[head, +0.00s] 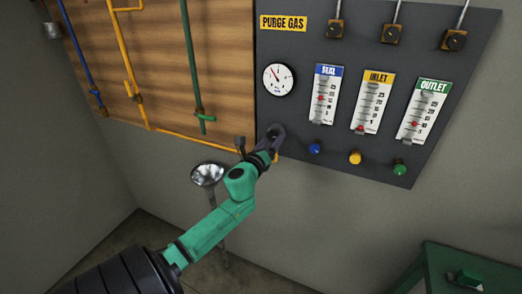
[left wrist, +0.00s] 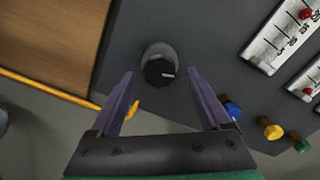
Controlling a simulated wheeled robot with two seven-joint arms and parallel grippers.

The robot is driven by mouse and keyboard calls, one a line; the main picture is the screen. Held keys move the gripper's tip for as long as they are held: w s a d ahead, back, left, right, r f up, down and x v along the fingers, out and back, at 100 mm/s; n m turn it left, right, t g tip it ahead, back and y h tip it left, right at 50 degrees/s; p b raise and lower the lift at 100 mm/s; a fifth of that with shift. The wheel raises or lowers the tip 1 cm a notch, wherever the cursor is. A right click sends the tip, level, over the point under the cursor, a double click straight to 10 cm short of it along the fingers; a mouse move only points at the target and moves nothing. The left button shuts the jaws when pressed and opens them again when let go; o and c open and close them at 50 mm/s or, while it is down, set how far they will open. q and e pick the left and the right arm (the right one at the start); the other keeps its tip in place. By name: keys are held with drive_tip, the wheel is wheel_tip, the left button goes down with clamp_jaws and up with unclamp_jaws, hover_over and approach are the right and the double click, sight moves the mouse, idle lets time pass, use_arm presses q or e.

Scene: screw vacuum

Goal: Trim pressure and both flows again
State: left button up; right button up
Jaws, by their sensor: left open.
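The purge gas panel (head: 300,150) is dark grey. Its white pressure gauge (head: 279,79) has a needle toward the upper left. Three flow meters stand to its right: SEAL (head: 322,94), INLET (head: 372,102) and OUTLET (head: 423,111), each with a red float. Below them are a blue knob (head: 315,148), a yellow knob (head: 355,157) and a green knob (head: 400,168). My left gripper (head: 276,134) is open below the gauge. In the left wrist view, a black knob with a white mark (left wrist: 158,66) lies between and just beyond its fingertips. My right gripper is out of view.
A wooden board (head: 175,70) with coloured pipes stands left of the panel. A shiny funnel (head: 207,174) is left of my left gripper. A green bench (head: 440,262) with a small green object (head: 465,281) stands at lower right.

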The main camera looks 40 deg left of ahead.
use_arm(q)
drive_tip(key=b+v, duration=0.2)
drive_tip(key=v, duration=1)
drive_tip(key=a+f+n+g, duration=0.2)
drive_tip(key=f+n, duration=0.1)
drive_tip(key=f, duration=0.5)
drive_tip(key=a+f+n+g, duration=0.2)
drive_tip(key=f, duration=0.7)
drive_tip(key=s+d+f+n+g+h, duration=0.1)
drive_tip(key=s+f+n+g, duration=0.25)
drive_tip(key=f, duration=0.75)
drive_tip(key=s+d+f+n+g+h, duration=0.15)
drive_tip(key=s+f+n, duration=0.3)
drive_tip(key=f, duration=0.65)
drive_tip(key=s+d+f+n+g+h, duration=0.1)
drive_tip(key=s+d+f+n+g, duration=0.2)
drive_tip(key=s+f, duration=0.8)
drive_tip(key=s+d+f+n+g+h+b, duration=0.1)
drive_tip(key=s+d+f+n+g+h, duration=0.1)
drive_tip(key=s+d+f+n+g, duration=0.2)
drive_tip(key=s+d+f+n, duration=0.3)
drive_tip(key=s+d+f, duration=0.4)
drive_tip(key=s, duration=0.3)
drive_tip(key=shift+d, duration=0.75)
